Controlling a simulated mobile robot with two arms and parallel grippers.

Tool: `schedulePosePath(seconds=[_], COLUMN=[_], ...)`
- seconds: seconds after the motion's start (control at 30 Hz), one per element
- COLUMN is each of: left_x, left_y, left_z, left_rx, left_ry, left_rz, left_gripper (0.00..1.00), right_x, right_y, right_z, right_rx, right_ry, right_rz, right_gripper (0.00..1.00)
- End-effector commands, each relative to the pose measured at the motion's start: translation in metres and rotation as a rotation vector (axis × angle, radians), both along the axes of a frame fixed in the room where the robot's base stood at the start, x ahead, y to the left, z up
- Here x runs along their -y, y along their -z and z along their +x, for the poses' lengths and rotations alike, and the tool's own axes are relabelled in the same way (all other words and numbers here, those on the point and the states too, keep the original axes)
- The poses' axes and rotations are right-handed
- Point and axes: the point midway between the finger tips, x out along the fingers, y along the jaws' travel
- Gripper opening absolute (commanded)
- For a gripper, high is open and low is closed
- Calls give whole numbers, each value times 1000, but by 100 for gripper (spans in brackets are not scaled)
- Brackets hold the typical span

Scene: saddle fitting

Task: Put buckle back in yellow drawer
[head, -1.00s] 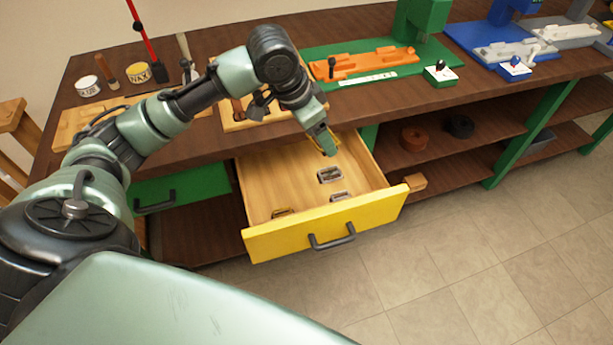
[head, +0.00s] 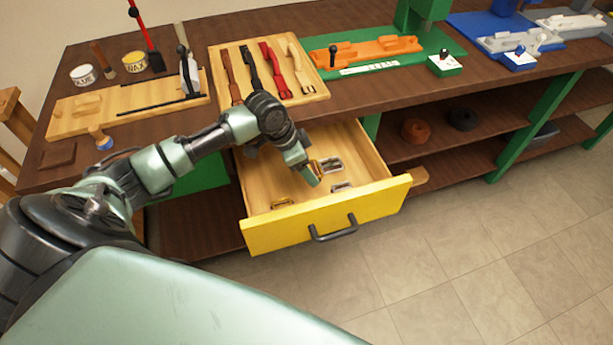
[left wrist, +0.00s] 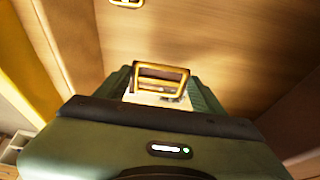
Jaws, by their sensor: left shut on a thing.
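The yellow drawer (head: 330,225) is pulled open under the bench. My left gripper (head: 311,178) is over its inside, pointing down. In the left wrist view it is shut on a gold buckle (left wrist: 160,72), a rectangular frame between the fingertips. A bit of this gold buckle shows beside the fingers in the head view (head: 316,166). Inside the drawer lie a silver buckle (head: 332,165), another silver buckle (head: 342,187) and a gold buckle (head: 283,204) near the front left. I cannot tell whether the held buckle touches the drawer floor. My right gripper is not in view.
A wooden tray (head: 318,95) of straps stands on the bench above the drawer. Glue (head: 83,75) and wax (head: 134,62) tins stand at the back left. The drawer's front and side walls surround the gripper. Bare drawer floor shows to the left.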

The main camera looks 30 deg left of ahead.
Motion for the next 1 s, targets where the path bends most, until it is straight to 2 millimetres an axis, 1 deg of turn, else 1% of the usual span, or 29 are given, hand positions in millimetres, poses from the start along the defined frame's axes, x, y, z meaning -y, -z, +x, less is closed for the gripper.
schedulePosePath(seconds=[0.17, 0.4, 0.8, 0.83, 0.87, 0.9, 1.0], left_x=[0, 0, 0, 0, 0, 0, 0], left_y=[11, 46, 51, 51, 51, 51, 51], left_z=[0, 0, 0, 0, 0, 0, 0], left_rx=[1, 0, 2, 2, 2, 2, 2], left_ry=[0, -1, 0, 0, 0, 1, 0], left_rz=[-1, 0, -1, -1, -1, 0, -1], left_gripper=[27, 27, 27, 77, 85, 90, 90], right_x=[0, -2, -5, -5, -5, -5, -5], right_y=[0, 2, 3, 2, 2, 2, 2], right_z=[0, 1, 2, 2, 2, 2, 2], right_rx=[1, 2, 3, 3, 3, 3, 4], right_ry=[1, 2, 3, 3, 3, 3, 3], right_rz=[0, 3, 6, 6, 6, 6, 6], right_gripper=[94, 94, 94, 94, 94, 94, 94])
